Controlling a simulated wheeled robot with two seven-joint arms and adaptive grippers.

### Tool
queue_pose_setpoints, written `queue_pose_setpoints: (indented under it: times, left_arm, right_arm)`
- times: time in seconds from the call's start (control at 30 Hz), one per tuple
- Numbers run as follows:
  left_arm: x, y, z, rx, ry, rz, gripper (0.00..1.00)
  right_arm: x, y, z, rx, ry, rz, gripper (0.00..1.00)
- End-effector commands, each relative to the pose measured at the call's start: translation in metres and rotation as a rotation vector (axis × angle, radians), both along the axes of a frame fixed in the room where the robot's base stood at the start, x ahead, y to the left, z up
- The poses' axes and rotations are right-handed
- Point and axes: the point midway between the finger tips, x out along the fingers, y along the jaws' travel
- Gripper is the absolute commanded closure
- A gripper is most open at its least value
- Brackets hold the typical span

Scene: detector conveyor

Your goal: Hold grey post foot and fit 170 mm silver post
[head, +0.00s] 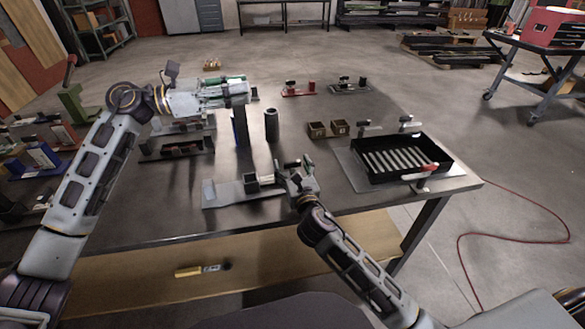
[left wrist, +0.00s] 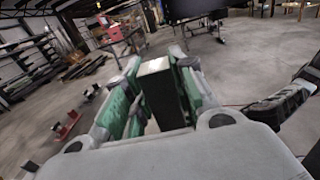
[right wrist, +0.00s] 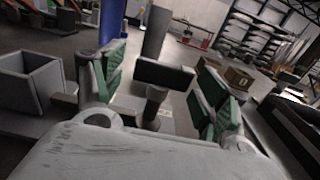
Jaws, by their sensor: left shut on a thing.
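My left gripper (head: 238,92) is over the middle of the table, shut on an upright square post (left wrist: 158,90). In the left wrist view the post has a pale top and dark side between green finger pads. In the head view a tall blue-looking post (head: 240,128) shows below this gripper; its lower end cannot be judged clear of the table. My right gripper (head: 290,172) is low at the grey fixture plate (head: 225,196). In the right wrist view its fingers stand apart on either side of a dark flat-topped piece (right wrist: 165,74) on a round stem. I cannot tell whether this is the foot.
A dark cylinder (head: 271,126) stands right of the blue-looking post. A black tray (head: 378,178) of silver posts lies at the right. An open grey box (right wrist: 28,82) stands left of the right gripper.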

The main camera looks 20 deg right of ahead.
Motion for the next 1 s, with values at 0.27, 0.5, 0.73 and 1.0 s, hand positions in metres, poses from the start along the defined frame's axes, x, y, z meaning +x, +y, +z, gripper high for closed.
queue_pose_setpoints:
  times: [0.27, 0.5, 0.73, 1.0]
  left_arm:
    - [0.000, 0.000, 0.001, -0.001, -0.001, 0.000, 1.00]
    - [0.000, 0.000, 0.001, -0.001, -0.001, 0.000, 1.00]
    - [0.000, 0.000, -0.003, -0.001, 0.000, 0.000, 1.00]
    - [0.001, 0.000, -0.039, 0.001, 0.003, -0.005, 1.00]
  right_arm:
    - [0.000, 0.000, 0.000, 0.000, 0.000, 0.000, 0.63]
    - [0.000, 0.000, 0.000, 0.000, 0.000, 0.000, 0.94]
    - [0.000, 0.000, 0.000, 0.000, 0.000, 0.000, 1.00]
    - [0.000, 0.000, 0.000, 0.000, 0.000, 0.000, 1.00]
